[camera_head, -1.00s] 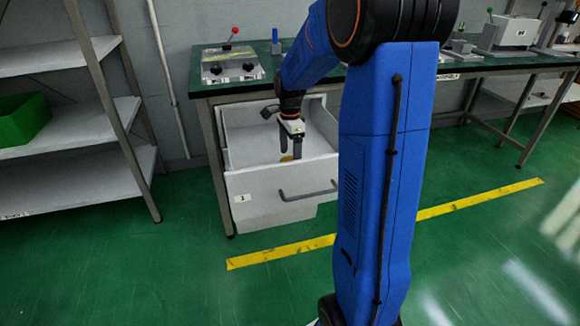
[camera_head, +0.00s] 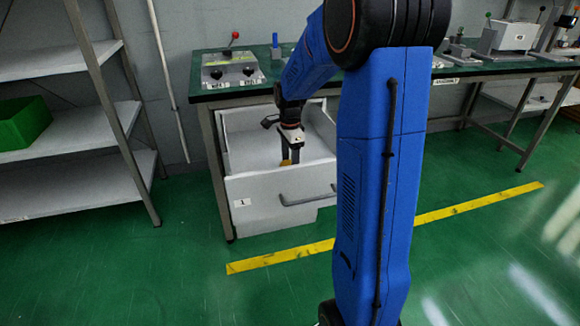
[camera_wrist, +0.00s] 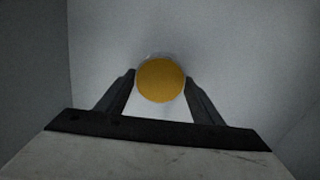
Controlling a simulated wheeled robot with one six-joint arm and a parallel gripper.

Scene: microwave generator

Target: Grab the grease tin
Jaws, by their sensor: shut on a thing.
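The grease tin (camera_wrist: 160,81) is a round tin with a yellow-orange top, seen from above in the wrist view. My gripper (camera_wrist: 160,86) is shut on it, with one dark finger on each side. In the head view my gripper (camera_head: 291,155) points down inside the open white drawer (camera_head: 262,198), labelled 1. A small yellow bit of the tin (camera_head: 285,163) shows by the fingertips there; the rest is hidden. I cannot tell whether the tin touches the drawer floor.
The drawer hangs under a green-topped workbench (camera_head: 262,90), with its front panel and handle (camera_head: 308,198) facing me. A control box (camera_head: 231,70) with a red-knobbed lever stands above it. A metal shelf (camera_head: 75,130) with a green bin (camera_head: 22,122) stands at left.

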